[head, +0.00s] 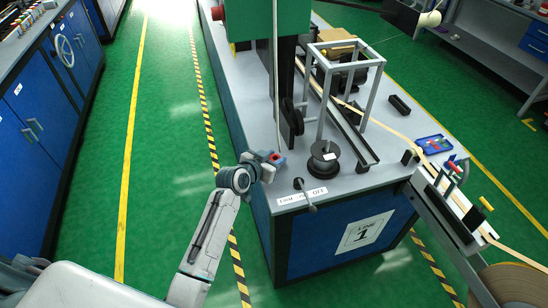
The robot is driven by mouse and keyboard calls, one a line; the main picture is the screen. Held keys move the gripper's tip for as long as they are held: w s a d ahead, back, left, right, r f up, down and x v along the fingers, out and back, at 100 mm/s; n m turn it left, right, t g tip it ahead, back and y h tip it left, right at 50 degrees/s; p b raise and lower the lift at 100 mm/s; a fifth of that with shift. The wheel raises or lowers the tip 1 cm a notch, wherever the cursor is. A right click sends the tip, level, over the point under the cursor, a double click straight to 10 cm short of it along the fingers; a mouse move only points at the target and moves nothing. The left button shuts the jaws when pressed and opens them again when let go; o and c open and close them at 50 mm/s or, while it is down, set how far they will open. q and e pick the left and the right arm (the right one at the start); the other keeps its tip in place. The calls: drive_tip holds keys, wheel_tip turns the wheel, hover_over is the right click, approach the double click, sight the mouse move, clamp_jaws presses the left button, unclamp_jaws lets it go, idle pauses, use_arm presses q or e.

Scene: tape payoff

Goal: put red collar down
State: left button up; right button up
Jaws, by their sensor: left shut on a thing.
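The red collar (278,156) shows as a small red piece at the tip of my left gripper (270,165). My left gripper is shut on it, over the front left corner area of the grey-topped bench (262,120). The fingers hide part of the collar, and I cannot tell whether it touches the bench top. My right gripper is not in view.
A black spool (323,160) stands right of the gripper, with a lever (306,195) and a label plate (302,196) in front. A green machine column (265,18) rises behind. A blue tray (434,144) lies farther right.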

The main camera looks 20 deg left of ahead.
use_arm(q)
drive_tip(key=shift+f, duration=0.1)
drive_tip(key=o, duration=1)
drive_tip(key=shift+c, duration=0.2)
drive_tip(key=shift+s, duration=0.1)
drive_tip(key=shift+s+a, duration=0.15)
drive_tip(key=shift+s, duration=0.15)
drive_tip(key=b+v, duration=0.2)
drive_tip(key=v, duration=0.9)
drive_tip(key=shift+r, duration=0.3)
drive_tip(key=shift+s, duration=0.1)
